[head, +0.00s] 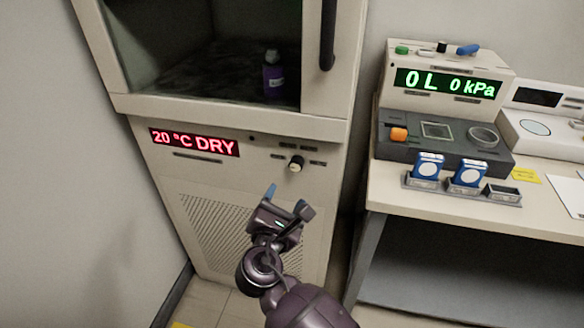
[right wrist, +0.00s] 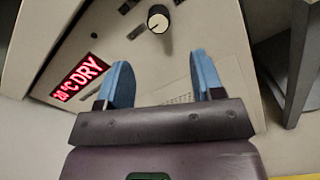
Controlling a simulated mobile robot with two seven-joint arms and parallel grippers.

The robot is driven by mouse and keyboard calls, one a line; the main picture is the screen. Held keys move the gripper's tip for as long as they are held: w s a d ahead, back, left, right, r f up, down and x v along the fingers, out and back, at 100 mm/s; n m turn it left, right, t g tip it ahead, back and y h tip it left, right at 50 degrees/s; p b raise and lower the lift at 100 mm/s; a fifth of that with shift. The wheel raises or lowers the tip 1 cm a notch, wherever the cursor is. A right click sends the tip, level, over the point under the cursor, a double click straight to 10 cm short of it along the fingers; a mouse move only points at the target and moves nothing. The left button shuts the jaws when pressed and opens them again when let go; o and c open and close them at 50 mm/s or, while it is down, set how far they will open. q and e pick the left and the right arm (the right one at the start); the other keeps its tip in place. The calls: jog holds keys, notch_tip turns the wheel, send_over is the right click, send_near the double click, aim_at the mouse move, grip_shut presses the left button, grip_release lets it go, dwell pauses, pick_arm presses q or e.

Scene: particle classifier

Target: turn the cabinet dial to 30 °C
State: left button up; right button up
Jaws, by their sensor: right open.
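The cabinet (head: 225,190) is beige and stands left of the bench. Its red display (head: 194,142) reads "20 °C DRY". The dial (head: 296,163) is a small round knob with a dark rim and pale face on the panel right of the display. My right gripper (head: 288,198) is open and empty, below the dial and apart from it. In the right wrist view the dial (right wrist: 158,18) sits beyond the two blue fingertips (right wrist: 160,82), with a white pointer mark on it. My left gripper is out of view.
A purple bottle (head: 273,75) stands inside the cabinet's upper chamber, beside a dark vertical handle (head: 328,35). A bench (head: 480,210) at the right holds a device reading "0 L 0 kPa" (head: 449,84) and two blue-and-white containers (head: 468,174). A gap separates cabinet and bench.

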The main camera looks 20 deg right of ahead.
aim_at(295, 168)
jog(key=x, duration=0.4)
jog(key=b+x, duration=0.1)
jog(key=x, duration=0.4)
jog(key=shift+w+f, duration=0.2)
jog(key=shift+w+d+b, duration=0.2)
jog(key=shift+w+b, duration=0.1)
jog(key=shift+w, duration=0.15)
jog(key=shift+w+d+r, duration=0.1)
jog(key=shift+w, duration=0.05)
jog(key=c, duration=0.7)
jog(key=shift+c, duration=1.1)
